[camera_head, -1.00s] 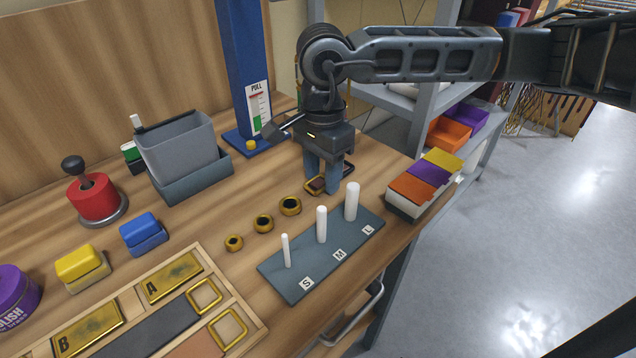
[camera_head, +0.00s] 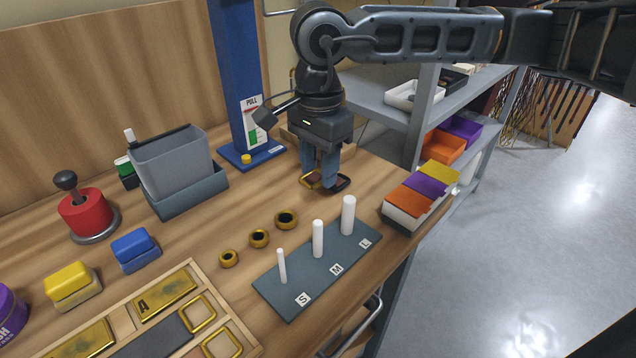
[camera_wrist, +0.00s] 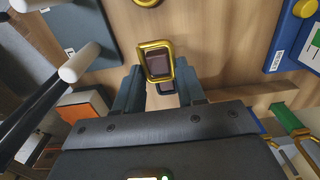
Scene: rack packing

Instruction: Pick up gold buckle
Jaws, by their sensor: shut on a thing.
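My gripper (camera_head: 320,186) is shut on the gold buckle (camera_head: 307,181), close above the wooden bench behind the peg board. In the wrist view the gold buckle (camera_wrist: 170,46) is a rounded rectangular frame with a dark centre, sticking out between the two blue-grey fingers of my gripper (camera_wrist: 160,88). A dark-rimmed piece (camera_head: 345,182) shows just right of the fingers; the fingers partly hide it. I cannot tell the exact gap between buckle and bench.
A grey board (camera_head: 290,302) with three white pegs stands in front, with gold rings (camera_head: 259,239) left of it. A bin with coloured compartments (camera_head: 424,192) is right. A blue press column (camera_head: 235,80) and grey bin (camera_head: 172,165) stand left. A wooden tray (camera_head: 120,325) holds gold pieces.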

